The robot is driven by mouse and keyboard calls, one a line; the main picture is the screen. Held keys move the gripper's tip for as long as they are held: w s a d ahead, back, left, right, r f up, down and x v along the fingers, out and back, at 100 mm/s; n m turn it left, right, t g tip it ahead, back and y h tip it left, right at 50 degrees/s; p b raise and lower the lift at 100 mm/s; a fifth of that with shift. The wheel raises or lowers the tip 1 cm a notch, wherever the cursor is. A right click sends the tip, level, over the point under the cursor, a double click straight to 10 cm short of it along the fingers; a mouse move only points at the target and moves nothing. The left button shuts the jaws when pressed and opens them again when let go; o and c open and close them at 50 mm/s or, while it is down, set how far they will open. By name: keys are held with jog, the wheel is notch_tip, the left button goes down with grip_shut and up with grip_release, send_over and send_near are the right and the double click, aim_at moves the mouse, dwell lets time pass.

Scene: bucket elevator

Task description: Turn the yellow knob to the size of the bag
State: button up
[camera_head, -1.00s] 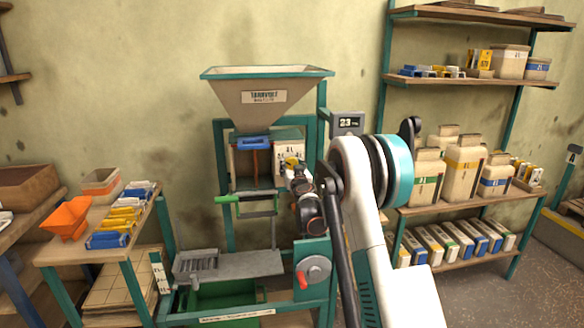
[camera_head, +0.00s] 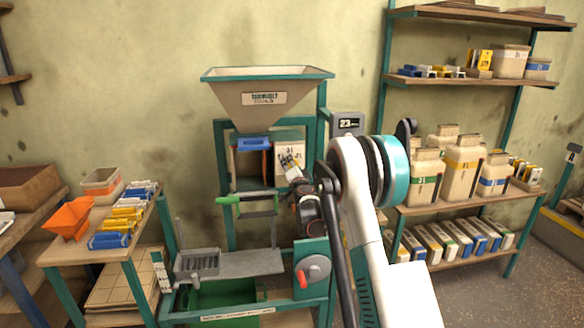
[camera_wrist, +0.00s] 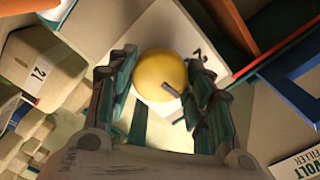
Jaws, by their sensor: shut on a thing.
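The yellow knob (camera_wrist: 160,76) is a round ball with a dark pointer bar, on a white dial plate (camera_wrist: 184,30) seen tilted in the wrist view. My gripper (camera_wrist: 160,92) has its ribbed green fingers on either side of the knob and is shut on it. In the head view the dial plate (camera_head: 292,150) is on the machine's front below the hopper, with a few dark marks. My gripper (camera_head: 291,166) is in front of it and mostly hides the knob. The size at the pointer cannot be read.
The hopper (camera_head: 266,98) is above the dial, and a display (camera_head: 347,123) reading 23 is right of it. A green-handled bar (camera_head: 245,200) and a red-handled crank wheel (camera_head: 313,268) are below. Shelves with labelled containers (camera_head: 465,168) stand right. An orange funnel (camera_head: 67,217) is left.

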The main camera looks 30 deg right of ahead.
jog(key=m+p, duration=0.1)
jog(key=m, duration=1.1)
jog(key=shift+m, duration=0.3)
dwell(0.4)
jog(key=o, duration=1.1)
jog(key=v, duration=1.2)
